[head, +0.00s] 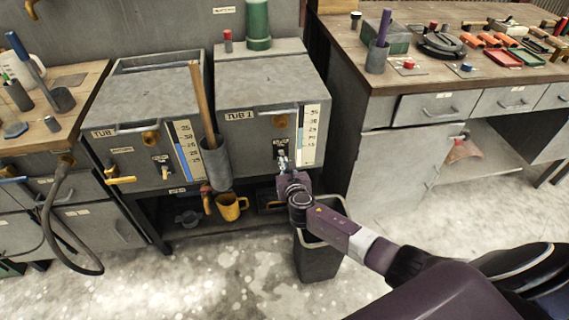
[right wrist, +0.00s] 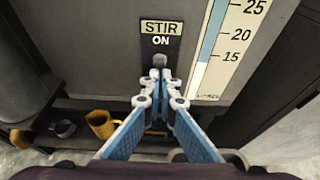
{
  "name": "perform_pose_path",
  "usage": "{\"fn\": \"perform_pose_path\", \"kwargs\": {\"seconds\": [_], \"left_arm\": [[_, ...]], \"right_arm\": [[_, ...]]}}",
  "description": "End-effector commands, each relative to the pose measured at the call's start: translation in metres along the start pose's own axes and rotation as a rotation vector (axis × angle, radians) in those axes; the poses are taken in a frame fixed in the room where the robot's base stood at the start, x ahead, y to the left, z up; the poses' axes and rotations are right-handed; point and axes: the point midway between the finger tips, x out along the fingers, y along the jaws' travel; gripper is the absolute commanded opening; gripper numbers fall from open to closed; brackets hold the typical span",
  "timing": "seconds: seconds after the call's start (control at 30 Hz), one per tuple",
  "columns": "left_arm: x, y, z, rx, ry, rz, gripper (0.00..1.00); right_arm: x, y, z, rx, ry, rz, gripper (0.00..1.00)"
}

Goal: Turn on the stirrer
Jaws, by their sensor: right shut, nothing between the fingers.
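The stirrer switch (right wrist: 160,60) is a grey toggle on a black plate, under a label (right wrist: 160,28) reading STIR with ON below it. It is on the front of the right grey tub (head: 262,90). I cannot tell whether the toggle is up or down. My right gripper (head: 283,163) is at the lower front of this tub. In the right wrist view its blue fingers (right wrist: 160,82) are shut and empty, with the tips just below the toggle. I cannot tell whether they touch it. My left gripper is out of view.
A second grey tub (head: 143,110) stands to the left. A cup with a wooden stick (head: 215,160) hangs between them. A yellow mug (head: 230,206) sits on the shelf below. A dark bin (head: 316,258) stands under my right arm. Workbenches flank both sides.

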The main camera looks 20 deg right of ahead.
Motion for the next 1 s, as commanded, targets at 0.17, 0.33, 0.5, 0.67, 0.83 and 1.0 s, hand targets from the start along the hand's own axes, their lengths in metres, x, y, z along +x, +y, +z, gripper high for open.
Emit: {"fn": "perform_pose_path", "kwargs": {"seconds": [0.17, 0.33, 0.5, 0.67, 0.83, 1.0], "left_arm": [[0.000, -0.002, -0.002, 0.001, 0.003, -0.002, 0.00], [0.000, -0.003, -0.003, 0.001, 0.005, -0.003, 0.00], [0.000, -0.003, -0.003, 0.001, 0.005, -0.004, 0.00], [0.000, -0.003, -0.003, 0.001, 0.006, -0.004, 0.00], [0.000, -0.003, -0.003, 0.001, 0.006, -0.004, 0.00], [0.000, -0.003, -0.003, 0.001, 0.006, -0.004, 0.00]], "right_arm": [[-0.004, 0.000, -0.001, -0.001, 0.000, 0.000, 0.00], [-0.021, 0.000, -0.001, 0.000, 0.000, 0.001, 0.00], [-0.048, 0.000, -0.001, -0.001, 0.001, 0.002, 0.00], [-0.076, 0.000, -0.001, -0.001, 0.001, 0.002, 0.00], [-0.102, 0.001, -0.001, 0.000, 0.001, 0.002, 0.00], [-0.116, 0.000, -0.001, -0.001, 0.000, 0.001, 0.00]]}}
